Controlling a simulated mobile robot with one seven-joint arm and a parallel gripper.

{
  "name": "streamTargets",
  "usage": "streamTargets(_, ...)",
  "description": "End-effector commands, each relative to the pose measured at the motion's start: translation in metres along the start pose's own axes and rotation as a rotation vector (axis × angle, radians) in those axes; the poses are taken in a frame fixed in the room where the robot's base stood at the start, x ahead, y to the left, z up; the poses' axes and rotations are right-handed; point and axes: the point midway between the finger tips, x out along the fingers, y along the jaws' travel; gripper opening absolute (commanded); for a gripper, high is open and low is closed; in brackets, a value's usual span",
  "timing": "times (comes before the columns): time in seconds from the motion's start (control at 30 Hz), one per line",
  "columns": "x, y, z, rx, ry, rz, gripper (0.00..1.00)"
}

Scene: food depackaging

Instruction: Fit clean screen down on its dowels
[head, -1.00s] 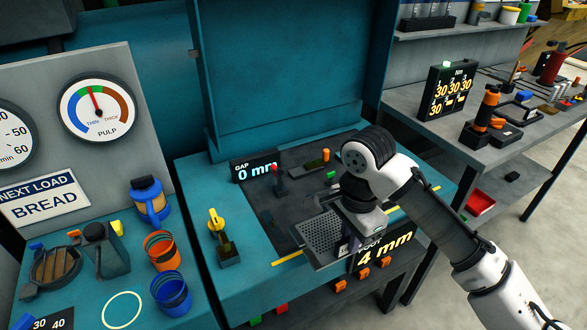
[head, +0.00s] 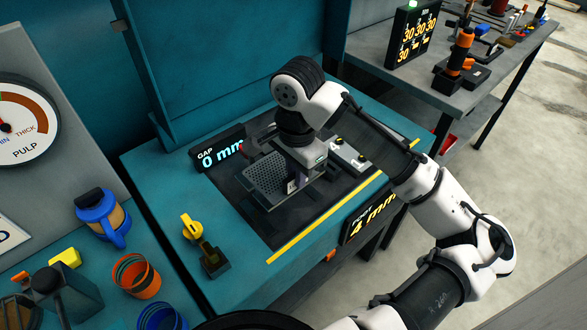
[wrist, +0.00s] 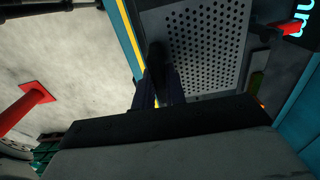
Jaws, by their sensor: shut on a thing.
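The clean screen, a grey perforated metal plate (head: 264,178), is over the dark bed (head: 240,200) of the teal machine. It lies behind the yellow line and looks about level. My gripper (head: 298,184) is shut on its front right edge, with the wrist above. In the wrist view the holed screen (wrist: 205,40) fills the upper middle, and the dark fingers (wrist: 160,80) of my gripper overlap its edge. The dowels cannot be made out. I cannot tell whether the screen touches the bed or hangs just above it.
The gap display (head: 220,150) reads 0 mm behind the screen. A red-knobbed lever (head: 243,147) stands close to the screen's back edge. A yellow-handled lever (head: 195,228) stands at left. The teal back wall (head: 215,60) rises behind the bed.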

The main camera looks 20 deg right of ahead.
Motion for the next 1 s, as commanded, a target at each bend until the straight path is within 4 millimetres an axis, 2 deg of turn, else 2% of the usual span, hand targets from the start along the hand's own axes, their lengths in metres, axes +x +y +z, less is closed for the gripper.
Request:
streamTargets(0.37,-0.001,0.000,0.001,0.000,0.002,-0.001,0.00)
streamTargets(0.8,0.044,0.000,0.001,0.000,0.001,0.000,0.00)
streamTargets(1.0,0.056,0.000,0.001,0.000,0.002,-0.001,0.00)
